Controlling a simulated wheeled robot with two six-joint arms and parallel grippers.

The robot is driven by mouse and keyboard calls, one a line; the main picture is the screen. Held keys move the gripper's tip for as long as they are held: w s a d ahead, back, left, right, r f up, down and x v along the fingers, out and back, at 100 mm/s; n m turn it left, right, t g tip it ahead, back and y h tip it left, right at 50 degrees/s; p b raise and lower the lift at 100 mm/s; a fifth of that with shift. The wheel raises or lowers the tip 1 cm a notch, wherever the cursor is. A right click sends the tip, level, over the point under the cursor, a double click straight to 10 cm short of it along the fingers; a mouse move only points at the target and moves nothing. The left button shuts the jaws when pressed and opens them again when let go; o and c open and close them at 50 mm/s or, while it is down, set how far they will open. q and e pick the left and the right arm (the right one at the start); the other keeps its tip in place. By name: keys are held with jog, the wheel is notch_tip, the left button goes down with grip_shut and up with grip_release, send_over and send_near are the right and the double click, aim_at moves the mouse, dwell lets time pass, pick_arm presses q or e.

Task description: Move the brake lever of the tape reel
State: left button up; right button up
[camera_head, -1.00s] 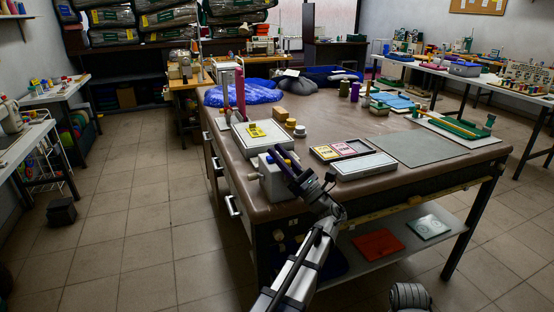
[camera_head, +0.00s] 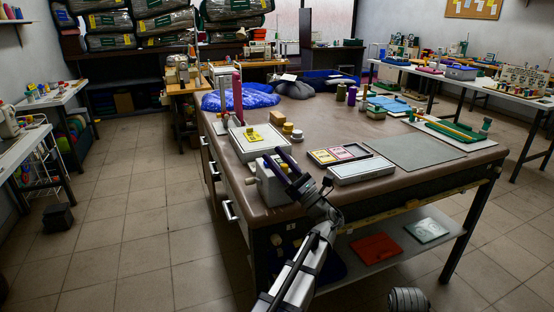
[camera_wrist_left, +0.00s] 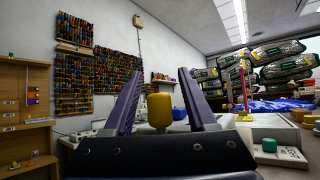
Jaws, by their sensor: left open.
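My left gripper (camera_head: 281,158) is over the near left corner of the brown table, at a pale grey box-shaped device (camera_head: 272,187). In the left wrist view its two dark purple fingers (camera_wrist_left: 160,95) are apart. A yellow rounded knob (camera_wrist_left: 159,108) shows between them, with a gap on each side. The knob may be the brake lever's handle; its base is hidden behind the gripper's body. I cannot clearly make out a tape reel. My right gripper is not in view.
Behind the device is a white tray-like unit (camera_head: 256,142) with a yellow piece and a red post (camera_head: 237,99). A shallow box with cards (camera_head: 338,154) and a grey mat (camera_head: 415,151) lie to the right. The brown tabletop (camera_head: 340,125) behind them is largely clear.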

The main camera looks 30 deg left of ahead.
aim_at(288, 172)
pick_arm(q)
jog(key=b+v, duration=0.4)
jog(key=v, duration=0.2)
jog(key=shift+d+f, duration=0.2)
jog(key=shift+f, duration=0.1)
jog(key=shift+s+d+f+b, duration=0.1)
jog(key=shift+d+f+b, duration=0.15)
jog(key=shift+d+b, duration=0.25)
